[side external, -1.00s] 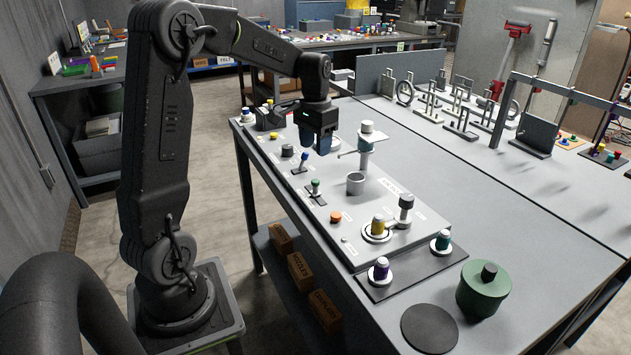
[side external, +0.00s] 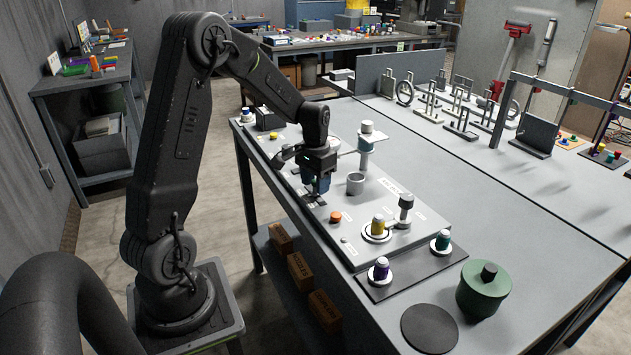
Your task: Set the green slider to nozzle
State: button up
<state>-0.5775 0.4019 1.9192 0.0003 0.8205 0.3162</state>
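The grey control panel (side external: 363,215) lies on the long table. My gripper (side external: 317,193) points down over the left edge of the panel, at the spot of the green slider. The green slider is hidden behind the gripper's fingers; a dark slot (side external: 316,204) shows just below them. I cannot tell whether the fingers are around the slider, touching it or above it, nor whether they are open. The labels beside the slot are too small to read.
An orange button (side external: 335,217) sits just in front of the gripper. A grey cup (side external: 355,183) and a post with a white cap (side external: 367,137) stand to its right. A yellow-topped knob (side external: 378,225) and a grey lever (side external: 405,208) are nearer the front right.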

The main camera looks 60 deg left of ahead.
aim_at(322, 202)
grip_shut()
dwell(0.3)
jog(key=shift+d, duration=1.75)
jog(key=shift+o, duration=0.4)
grip_release()
jog(key=shift+r, duration=0.1)
notch_tip(322, 202, up, 14)
jog(key=shift+f, duration=0.2)
